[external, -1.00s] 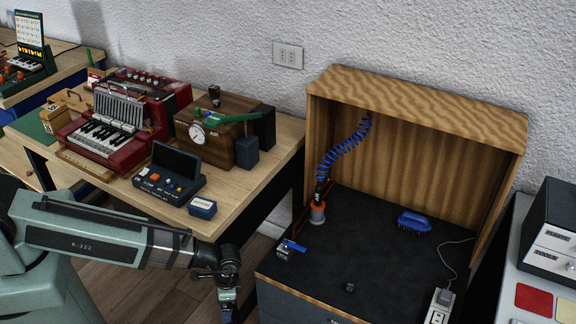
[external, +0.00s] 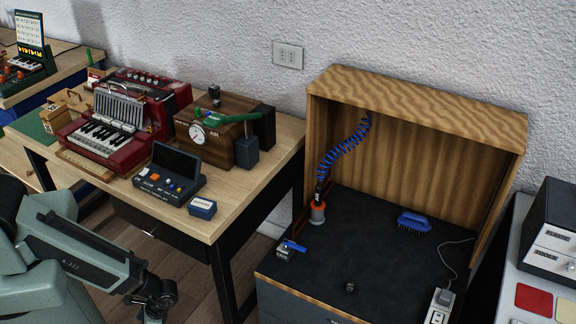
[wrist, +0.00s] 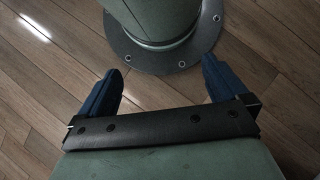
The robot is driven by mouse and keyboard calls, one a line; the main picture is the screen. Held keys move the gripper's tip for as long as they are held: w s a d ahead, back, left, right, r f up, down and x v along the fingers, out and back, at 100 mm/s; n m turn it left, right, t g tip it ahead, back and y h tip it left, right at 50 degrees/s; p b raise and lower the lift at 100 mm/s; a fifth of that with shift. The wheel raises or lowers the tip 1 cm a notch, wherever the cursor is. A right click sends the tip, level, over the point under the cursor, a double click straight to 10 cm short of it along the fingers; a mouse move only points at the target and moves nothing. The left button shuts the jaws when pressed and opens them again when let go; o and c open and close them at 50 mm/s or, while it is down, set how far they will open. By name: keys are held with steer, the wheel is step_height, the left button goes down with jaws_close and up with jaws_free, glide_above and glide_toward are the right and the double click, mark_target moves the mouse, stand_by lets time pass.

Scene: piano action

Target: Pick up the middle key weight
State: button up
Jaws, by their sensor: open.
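A red keyboard instrument (external: 82,153) with black and white keys (external: 100,134) stands on the wooden table. A rack of upright grey strips (external: 118,106) rises behind the keys. I cannot single out the middle key weight; pieces there are too small to tell apart. My gripper (wrist: 162,66) is open and empty in the wrist view, its two blue fingers apart over the wooden floor and my base.
On the table (external: 236,203) stand a dark control box (external: 168,178), a small blue box (external: 203,208) and a wooden box with a dial (external: 220,150). A wooden hood (external: 420,100) stands to the right, with a blue brush (external: 414,222) and a small dark cube (external: 350,287) inside.

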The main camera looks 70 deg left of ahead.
steer(key=c, duration=0.8)
steer(key=shift+c, duration=0.2)
step_height(320, 180, up, 26)
steer(key=m+t, duration=0.8)
steer(key=m, duration=0.5)
glide_above(351, 285)
steer(key=shift+f+m+g, duration=0.3)
steer(key=shift+f+m, duration=2.7)
steer(key=shift+f, duration=0.5)
steer(key=shift+f+m+g, duration=0.3)
steer(key=shift+f+m, duration=2.7)
steer(key=shift+f, duration=0.45)
